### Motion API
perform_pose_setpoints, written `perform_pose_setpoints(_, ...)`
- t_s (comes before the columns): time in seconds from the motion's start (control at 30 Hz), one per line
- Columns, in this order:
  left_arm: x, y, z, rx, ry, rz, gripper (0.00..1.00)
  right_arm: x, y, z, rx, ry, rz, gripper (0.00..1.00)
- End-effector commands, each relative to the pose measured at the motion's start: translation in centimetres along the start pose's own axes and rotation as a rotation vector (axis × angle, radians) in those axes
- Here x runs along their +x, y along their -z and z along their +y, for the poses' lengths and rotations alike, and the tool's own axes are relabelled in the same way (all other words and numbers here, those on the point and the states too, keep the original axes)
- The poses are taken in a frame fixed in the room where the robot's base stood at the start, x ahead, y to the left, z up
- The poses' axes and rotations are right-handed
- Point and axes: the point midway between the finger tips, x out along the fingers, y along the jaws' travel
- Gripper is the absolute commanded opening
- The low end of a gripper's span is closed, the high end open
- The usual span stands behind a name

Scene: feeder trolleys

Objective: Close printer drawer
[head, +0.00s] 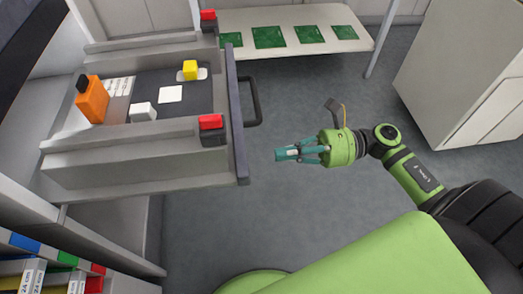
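The printer drawer (125,174) is pulled out at the upper left, with a grey interior and a dark front panel (235,120). A dark bar handle (256,102) stands out from the right side of that panel. My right gripper (281,153), green with teal fingers, points left over the floor. It is to the right of and a little below the handle in the picture, apart from it. Its fingertips are close together with nothing seen held. My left gripper is not in view.
A white shelf (355,44) with green boards stands behind. A white cabinet (465,60) is at upper right. Grey floor lies between.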

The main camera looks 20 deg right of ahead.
Motion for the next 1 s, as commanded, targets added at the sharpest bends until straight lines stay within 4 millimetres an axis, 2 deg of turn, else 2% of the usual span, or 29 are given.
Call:
perform_pose_setpoints(0.1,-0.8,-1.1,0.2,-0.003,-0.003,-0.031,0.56,2.3,-0.3,0.0,-0.001,0.000,-0.004,0.00)
perform_pose_setpoints(0.3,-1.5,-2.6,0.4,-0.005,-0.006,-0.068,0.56,4.6,-0.1,0.0,0.002,0.001,-0.002,0.00)
perform_pose_setpoints(0.87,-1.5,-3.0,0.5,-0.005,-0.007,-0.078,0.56,5.4,0.0,0.0,0.002,0.002,-0.001,0.00)
perform_pose_setpoints(1.0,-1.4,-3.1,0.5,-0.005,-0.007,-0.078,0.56,6.5,0.0,0.1,0.000,-0.001,-0.003,0.00)
